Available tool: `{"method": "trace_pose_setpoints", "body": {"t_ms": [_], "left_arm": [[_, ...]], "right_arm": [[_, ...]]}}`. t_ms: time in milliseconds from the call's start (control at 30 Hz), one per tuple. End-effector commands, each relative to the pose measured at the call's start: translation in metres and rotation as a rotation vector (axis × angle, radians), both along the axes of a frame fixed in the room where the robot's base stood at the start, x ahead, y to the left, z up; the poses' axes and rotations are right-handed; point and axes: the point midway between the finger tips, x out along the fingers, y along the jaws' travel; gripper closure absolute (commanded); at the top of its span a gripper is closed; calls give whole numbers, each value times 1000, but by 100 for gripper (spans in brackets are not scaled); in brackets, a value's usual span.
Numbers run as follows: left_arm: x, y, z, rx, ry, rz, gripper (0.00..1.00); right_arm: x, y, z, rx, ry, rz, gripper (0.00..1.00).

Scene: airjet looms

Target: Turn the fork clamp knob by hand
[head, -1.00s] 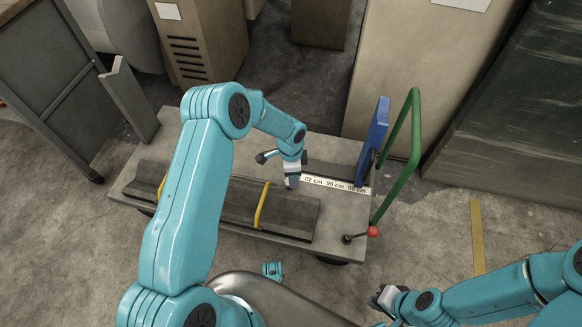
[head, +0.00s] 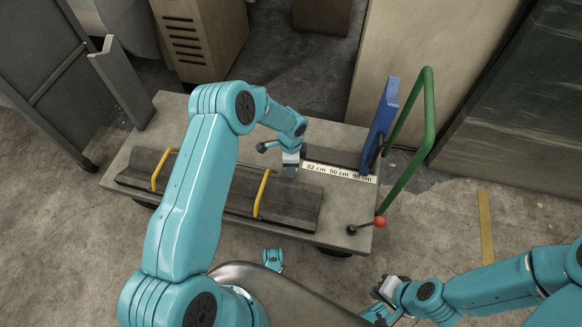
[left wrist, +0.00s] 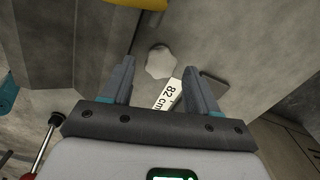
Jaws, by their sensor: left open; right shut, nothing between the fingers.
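The fork clamp knob (left wrist: 160,62) is a pale grey lobed knob on the cart's grey top, seen in the left wrist view beside the end of the scale marked 82 cm (left wrist: 168,95). My left gripper (left wrist: 158,68) is open, its two fingers on either side of the knob in that view. I cannot tell whether they touch it. In the head view my left gripper (head: 291,170) points down at the cart top, left of the scale strip (head: 340,172), and the knob is hidden there. My right gripper (head: 384,290) is shut and empty, low and right, away from the cart.
Beige cabinets (head: 203,40) stand behind. Bare floor lies right of the cart.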

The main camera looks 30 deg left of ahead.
Motion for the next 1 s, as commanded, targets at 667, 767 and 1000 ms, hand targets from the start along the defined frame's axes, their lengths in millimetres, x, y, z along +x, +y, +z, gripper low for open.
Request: {"method": "trace_pose_setpoints", "body": {"t_ms": [667, 767, 1000], "left_arm": [[2, 1, -18, -2, -1, 470, 40], [2, 1, -18, -2, -1, 469, 40], [2, 2, -17, -1, -1, 469, 53]], "right_arm": [[-2, 2, 2, 2, 3, 6, 100], [-2, 2, 1, 2, 3, 6, 100], [-2, 2, 2, 2, 3, 6, 100]]}}
